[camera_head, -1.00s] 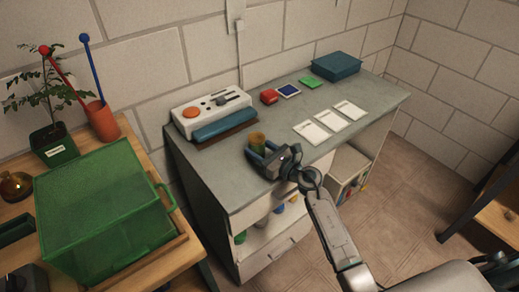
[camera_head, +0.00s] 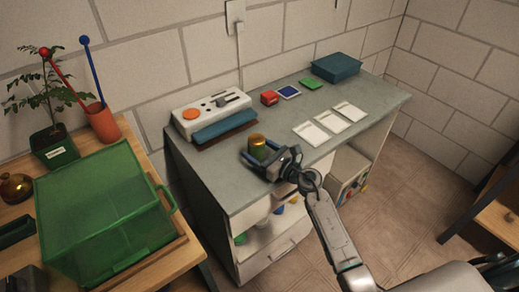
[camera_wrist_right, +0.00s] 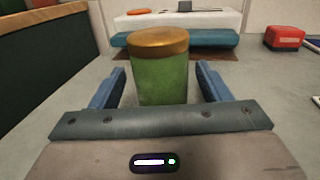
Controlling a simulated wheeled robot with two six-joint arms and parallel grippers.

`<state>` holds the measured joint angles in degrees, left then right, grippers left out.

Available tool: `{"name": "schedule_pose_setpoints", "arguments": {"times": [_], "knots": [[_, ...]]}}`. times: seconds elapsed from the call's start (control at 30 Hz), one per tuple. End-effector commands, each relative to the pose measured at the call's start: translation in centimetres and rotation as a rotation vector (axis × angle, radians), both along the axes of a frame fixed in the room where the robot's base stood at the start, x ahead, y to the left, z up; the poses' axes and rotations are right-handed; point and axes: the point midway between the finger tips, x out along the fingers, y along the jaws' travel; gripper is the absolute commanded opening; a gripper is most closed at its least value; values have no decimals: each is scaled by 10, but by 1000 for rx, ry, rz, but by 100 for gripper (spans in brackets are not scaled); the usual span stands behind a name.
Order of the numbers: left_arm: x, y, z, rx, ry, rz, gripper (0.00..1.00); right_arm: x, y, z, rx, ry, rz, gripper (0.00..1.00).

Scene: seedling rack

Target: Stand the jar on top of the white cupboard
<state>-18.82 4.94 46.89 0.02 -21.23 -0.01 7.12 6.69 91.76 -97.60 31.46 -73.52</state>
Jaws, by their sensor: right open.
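The jar (camera_head: 257,147) is green with a gold lid. It stands upright on the grey top of the white cupboard (camera_head: 222,185), near its front edge. In the right wrist view the jar (camera_wrist_right: 160,75) is between the blue fingers, with a gap visible on each side. My right gripper (camera_head: 261,157) is open around the jar, low over the top. The jar's lower part is partly hidden by the gripper in the head view. My left gripper is not in view.
A white panel with an orange button (camera_head: 190,114) and a blue pad (camera_head: 224,129) lie behind the jar. A red box (camera_head: 269,97), white cards (camera_head: 312,133) and a teal box (camera_head: 336,67) lie farther right. A green crate (camera_head: 105,205) stands on the left table.

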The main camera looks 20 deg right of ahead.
Motion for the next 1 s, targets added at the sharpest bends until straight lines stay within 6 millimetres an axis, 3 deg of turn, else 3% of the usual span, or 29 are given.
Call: {"name": "schedule_pose_setpoints", "arguments": {"times": [0.1,0.6,0.8,1.0], "knots": [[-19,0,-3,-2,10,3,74,-3,0,-2,0,18,2,71],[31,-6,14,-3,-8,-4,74,-89,-52,-3,-5,11,0,71],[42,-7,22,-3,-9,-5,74,-103,-61,1,-1,8,0,71],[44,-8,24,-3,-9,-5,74,-105,-62,2,2,7,-1,71]]}}
